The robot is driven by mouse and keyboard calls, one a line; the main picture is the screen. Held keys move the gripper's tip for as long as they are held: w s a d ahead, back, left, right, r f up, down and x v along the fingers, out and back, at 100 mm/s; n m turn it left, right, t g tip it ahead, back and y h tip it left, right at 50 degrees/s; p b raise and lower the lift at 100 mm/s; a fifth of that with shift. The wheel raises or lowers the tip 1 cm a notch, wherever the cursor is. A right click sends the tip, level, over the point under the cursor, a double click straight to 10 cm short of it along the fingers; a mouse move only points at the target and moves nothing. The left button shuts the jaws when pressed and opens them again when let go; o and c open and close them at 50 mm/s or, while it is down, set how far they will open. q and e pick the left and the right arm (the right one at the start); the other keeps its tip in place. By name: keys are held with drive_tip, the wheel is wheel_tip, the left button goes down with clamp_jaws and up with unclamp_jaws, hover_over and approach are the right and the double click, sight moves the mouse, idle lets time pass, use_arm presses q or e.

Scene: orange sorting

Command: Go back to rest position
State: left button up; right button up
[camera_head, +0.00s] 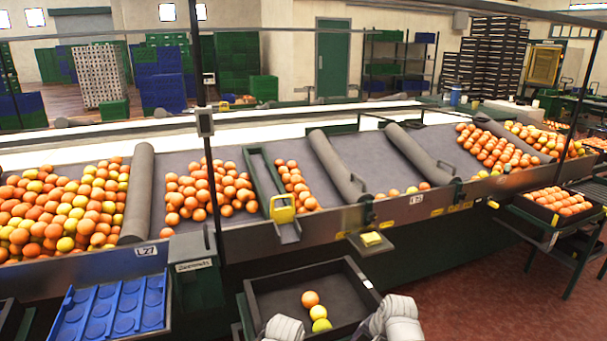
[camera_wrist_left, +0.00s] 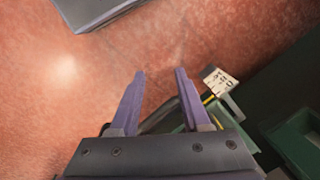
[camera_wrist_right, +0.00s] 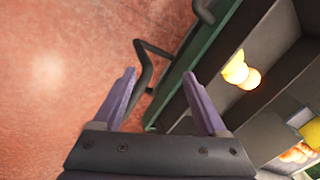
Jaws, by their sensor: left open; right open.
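My left gripper (camera_wrist_left: 160,71) is open and empty, with its two purple fingers spread over the reddish floor. My right gripper (camera_wrist_right: 160,72) is also open and empty, over the floor beside a green stand edge. In the head view only grey-white parts of my two arms show at the bottom edge; the fingers are out of sight there. A black tray (camera_head: 262,290) in front of the sorting line holds one orange fruit (camera_head: 310,299) and two yellow ones (camera_head: 318,312). Fruit in a dark tray also shows in the right wrist view (camera_wrist_right: 250,78), to the right of the fingers.
A blue moulded tray (camera_head: 110,308) stands at the lower left. The sloped sorting line (camera_head: 245,163) with several heaps of oranges (camera_head: 207,192) runs across the middle. Another tray of oranges (camera_head: 562,201) stands at the right. Red floor (camera_head: 470,295) is clear at the lower right.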

drive_tip(key=s+a+f+n+g+h, duration=0.1)
drive_tip(key=s+a+n+g+h, duration=0.25)
drive_tip(key=s+a+n, duration=0.8)
use_arm(q)
wheel_tip(320, 180, up, 14)
drive_tip(key=p, duration=1.3)
drive_tip(key=shift+f+p, duration=0.15)
drive_tip(key=shift+p, duration=0.2)
use_arm(e)
wheel_tip(320, 180, up, 14)
drive_tip(key=d+n, duration=0.1)
drive_tip(key=shift+s+d+f, duration=0.2)
drive_tip(key=shift+s, duration=0.15)
drive_tip(key=shift+y, duration=0.25)
